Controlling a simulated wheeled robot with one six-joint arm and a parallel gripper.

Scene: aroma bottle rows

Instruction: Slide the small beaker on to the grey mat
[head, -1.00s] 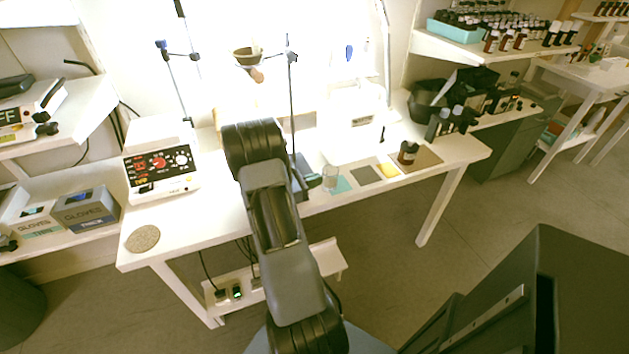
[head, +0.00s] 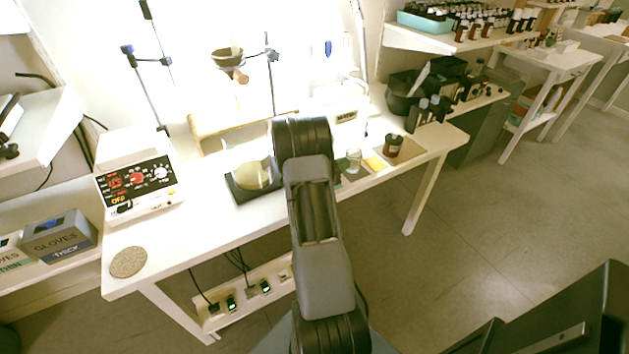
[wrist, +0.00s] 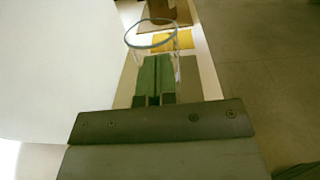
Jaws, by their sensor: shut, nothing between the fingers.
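The small clear glass beaker (head: 354,160) stands upright at the right of my arm, over the grey mat (head: 357,173), just left of the yellow mat (head: 376,163). I cannot tell whether its whole base is within the mat. In the wrist view the beaker (wrist: 153,40) is directly ahead of my gripper (wrist: 155,82). The green-tipped fingers are shut with nothing between them, at or very close to the beaker's near side; contact is unclear. In the head view my arm hides the gripper.
Beyond the yellow mat, a dark jar (head: 393,145) stands on a brown mat (head: 412,149). A black tray with a pale round piece (head: 251,180) lies left of my arm. The table's front edge is close to the mats.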

